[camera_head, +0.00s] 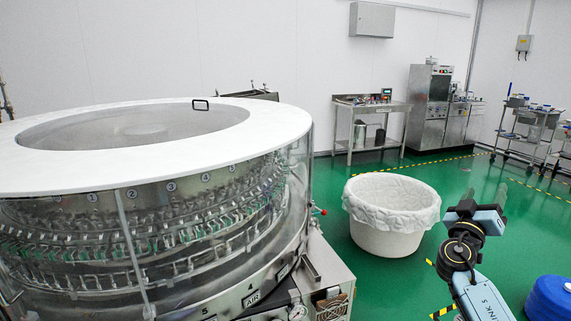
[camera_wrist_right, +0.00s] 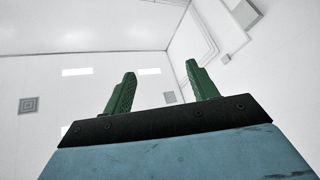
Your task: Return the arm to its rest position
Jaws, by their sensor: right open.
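My right gripper shows at the lower right of the head view (camera_head: 485,195), on the raised end of my right arm (camera_head: 480,290). It is in front of and to the right of a white lined bin. In the right wrist view the two green fingers (camera_wrist_right: 160,88) stand well apart with nothing between them. Behind them are only the white wall and ceiling, so the gripper points upward. My left gripper is not in the head view.
The round rotary washer (camera_head: 265,125) fills the left side. The white lined bin (camera_head: 390,245) stands on the green floor between washer and arm. A blue drum (camera_head: 550,300) is at the lower right edge. A steel table (camera_head: 370,107) and carts stand at the back.

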